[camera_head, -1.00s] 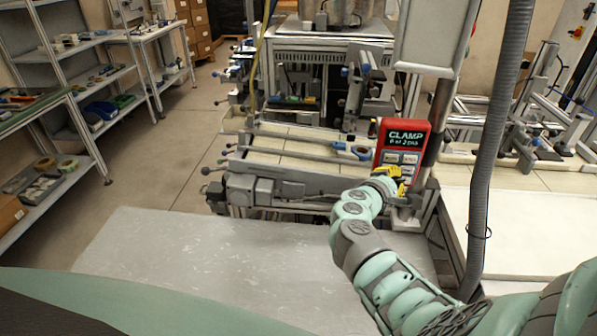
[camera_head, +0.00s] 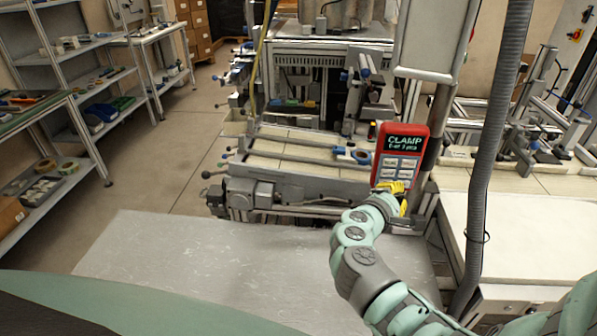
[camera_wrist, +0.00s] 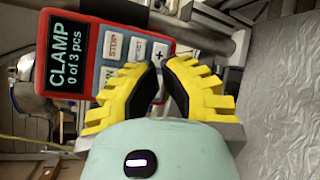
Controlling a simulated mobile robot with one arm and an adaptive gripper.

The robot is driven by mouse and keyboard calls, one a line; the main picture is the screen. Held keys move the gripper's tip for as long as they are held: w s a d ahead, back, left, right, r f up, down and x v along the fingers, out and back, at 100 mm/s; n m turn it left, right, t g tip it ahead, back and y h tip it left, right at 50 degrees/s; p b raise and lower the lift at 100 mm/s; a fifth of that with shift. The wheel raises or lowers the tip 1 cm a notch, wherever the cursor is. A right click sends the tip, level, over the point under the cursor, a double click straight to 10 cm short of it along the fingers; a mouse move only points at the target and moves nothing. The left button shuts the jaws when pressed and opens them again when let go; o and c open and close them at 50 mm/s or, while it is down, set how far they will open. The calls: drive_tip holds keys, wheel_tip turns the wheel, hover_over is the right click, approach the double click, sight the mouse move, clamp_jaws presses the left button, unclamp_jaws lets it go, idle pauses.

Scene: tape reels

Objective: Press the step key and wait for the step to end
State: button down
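The red control box (camera_head: 402,158) stands upright at the right end of the bench in the head view. Its screen reads CLAMP, with 0 of 3 pcs legible in the wrist view (camera_wrist: 67,58). In the wrist view the box lies sideways behind my gripper (camera_wrist: 159,64). A STOP key (camera_wrist: 113,46) and a plus key (camera_wrist: 159,52) show; one key between has an unclear label. My fingers hide other keys, and I cannot make out a step key. My yellow fingers are drawn together, empty, tips almost meeting. Contact with the box is not visible. In the head view they show just below it (camera_head: 391,197).

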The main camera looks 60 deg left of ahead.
drive_tip(key=shift+s+d, duration=0.85)
